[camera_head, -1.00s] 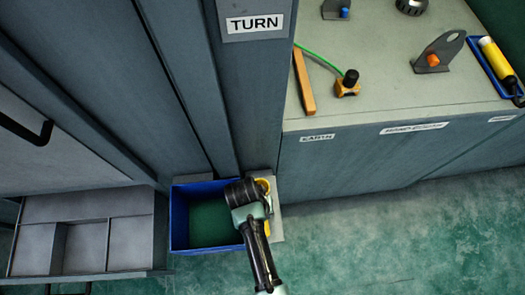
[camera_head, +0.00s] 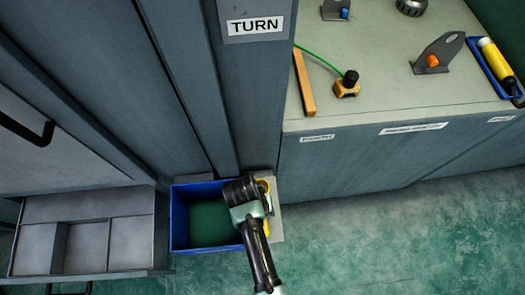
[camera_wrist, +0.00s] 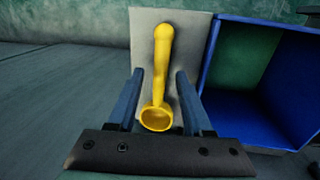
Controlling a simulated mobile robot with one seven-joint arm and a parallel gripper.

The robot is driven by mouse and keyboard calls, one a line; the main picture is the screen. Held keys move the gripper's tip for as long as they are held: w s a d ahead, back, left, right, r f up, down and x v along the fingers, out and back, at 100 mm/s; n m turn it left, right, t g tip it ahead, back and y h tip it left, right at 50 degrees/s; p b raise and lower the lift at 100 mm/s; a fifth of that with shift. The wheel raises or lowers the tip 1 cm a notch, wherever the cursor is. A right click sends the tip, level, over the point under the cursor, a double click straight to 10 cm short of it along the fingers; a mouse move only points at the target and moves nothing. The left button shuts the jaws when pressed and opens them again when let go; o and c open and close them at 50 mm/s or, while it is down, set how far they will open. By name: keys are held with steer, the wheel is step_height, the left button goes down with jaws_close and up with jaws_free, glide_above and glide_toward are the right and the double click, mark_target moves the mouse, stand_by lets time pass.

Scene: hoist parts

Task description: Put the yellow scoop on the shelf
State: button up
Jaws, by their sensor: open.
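The yellow scoop (camera_wrist: 161,75) lies on a pale grey shelf (camera_wrist: 145,30), its round bowl toward my gripper and its handle pointing away. My gripper (camera_wrist: 160,74) is open, with one blue finger on each side of the scoop. Gaps show between the scoop and both fingers. In the head view my arm covers most of the scoop (camera_head: 266,228), and only bits of yellow show. The shelf (camera_head: 277,230) there sits just right of the blue bin.
The blue bin (camera_head: 180,220) with a green floor adjoins the shelf. A grey sectioned drawer (camera_head: 88,207) stands open at left. A tall cabinet rises behind. A counter (camera_head: 390,90) at upper right holds brackets, a wooden bar and a blue tray. The green floor at right is clear.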

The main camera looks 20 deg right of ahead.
step_height(320, 180, up, 11)
steer(key=a+p, duration=0.1)
steer(key=p, duration=0.1)
steer(key=shift+w+a+f, duration=0.2)
steer(key=shift+w+a, duration=0.05)
steer(key=shift+a, duration=0.1)
